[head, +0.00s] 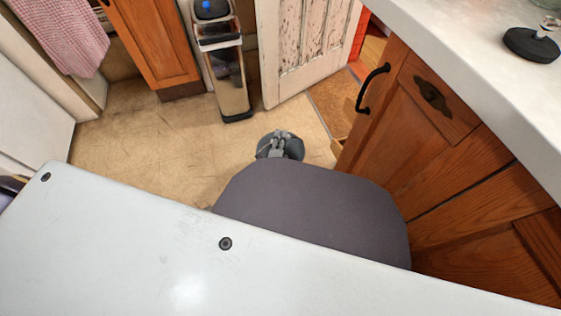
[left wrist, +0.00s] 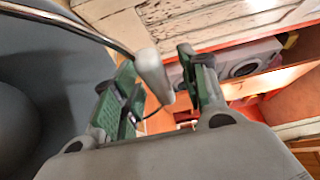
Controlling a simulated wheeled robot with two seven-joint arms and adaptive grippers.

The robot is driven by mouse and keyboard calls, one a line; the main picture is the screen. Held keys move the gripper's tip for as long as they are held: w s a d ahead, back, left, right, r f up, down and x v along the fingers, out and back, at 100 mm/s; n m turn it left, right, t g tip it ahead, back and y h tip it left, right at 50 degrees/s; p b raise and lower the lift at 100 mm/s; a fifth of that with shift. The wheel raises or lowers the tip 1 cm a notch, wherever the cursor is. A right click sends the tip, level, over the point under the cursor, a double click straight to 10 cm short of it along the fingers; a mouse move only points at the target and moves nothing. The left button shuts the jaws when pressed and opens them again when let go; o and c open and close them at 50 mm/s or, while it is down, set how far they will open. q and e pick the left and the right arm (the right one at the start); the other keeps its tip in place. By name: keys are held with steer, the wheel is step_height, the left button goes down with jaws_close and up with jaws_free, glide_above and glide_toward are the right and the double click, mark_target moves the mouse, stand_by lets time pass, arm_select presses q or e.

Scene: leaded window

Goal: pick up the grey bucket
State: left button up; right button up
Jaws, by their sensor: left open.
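The grey bucket (head: 296,150) stands on the floor in the head view, partly hidden by my left gripper and arm. In the left wrist view the bucket (left wrist: 45,100) fills the left side, with its metal wire handle rising from the top left. The handle's pale grip (left wrist: 152,76) is between the two green-padded fingers. My left gripper (head: 281,137) is over the bucket in the head view. It is open in the left wrist view (left wrist: 162,85), its fingers on either side of the handle grip. I cannot tell whether either finger touches it. My right gripper is not in view.
A wooden cabinet (head: 440,140) with a pale countertop (head: 460,50) stands on the right. A worn white door (head: 310,45) stands open behind the bucket. A tall metallic bin (head: 228,75) stands beyond it. The tiled floor (head: 150,145) left of the bucket is clear.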

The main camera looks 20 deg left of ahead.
arm_select(q)
steer(key=shift+c, duration=1)
jaws_close()
